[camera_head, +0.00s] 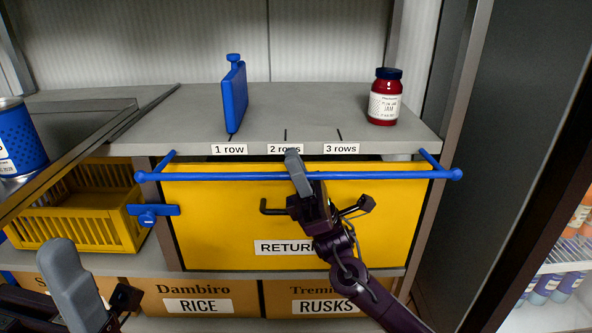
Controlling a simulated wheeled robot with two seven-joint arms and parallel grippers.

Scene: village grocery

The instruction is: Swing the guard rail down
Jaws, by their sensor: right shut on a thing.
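The blue guard rail (230,176) runs across the upper part of the yellow drawer front marked RETURN (215,215). Short blue side arms join it to the shelf at both ends. My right gripper (298,174) is shut on the rail near its middle. Its grey fingertip shows above the bar and its dark body covers part of the drawer front. My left gripper (95,292) is at the lower left, apart from the rail; whether its fingers are open is unclear.
A blue divider (235,97) and a red jar (384,97) stand on the grey shelf. A blue latch (150,214) sits left of the drawer, beside a yellow crate (85,222). A black handle (272,208) is on the drawer. Rice and rusks boxes are below.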

